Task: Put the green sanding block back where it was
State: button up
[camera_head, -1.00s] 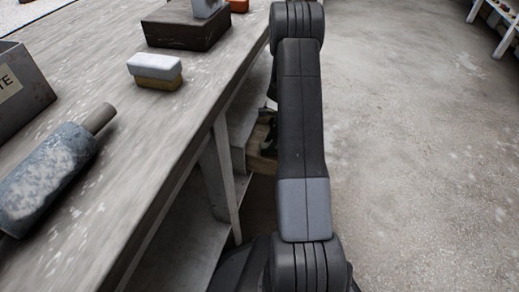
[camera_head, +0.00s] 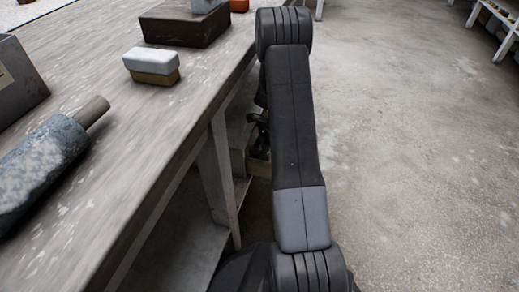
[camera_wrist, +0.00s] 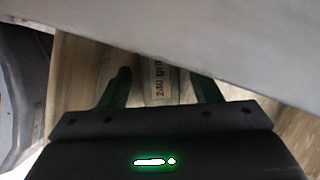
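In the wrist view, my gripper (camera_wrist: 161,84) points into a wooden-sided space with its two dark fingers apart. Between them lies a narrow greenish-grey piece with printed lettering that seems to read "240 grit" (camera_wrist: 159,82). It looks like the sanding block. A gap seems to show between it and the left finger. Its far end is hidden behind a pale grey edge. In the head view my arm hides most of the gripper. A small green patch (camera_head: 263,155) shows beside the arm, by a wooden box (camera_head: 259,167) under the workbench.
The workbench (camera_head: 110,125) runs along the left, with shelves (camera_head: 185,235) below it close to my arm. On top are a white-and-yellow block (camera_head: 152,66), a dark box (camera_head: 184,26) and a mottled roller-like tool (camera_head: 45,160). The floor (camera_head: 420,170) on the right is clear.

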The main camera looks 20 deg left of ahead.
jog(key=shift+r, duration=0.15)
jog(key=p+v, duration=0.5)
jog(key=v, duration=0.7)
jog(key=shift+o, duration=0.2)
jog(key=shift+a, duration=0.1)
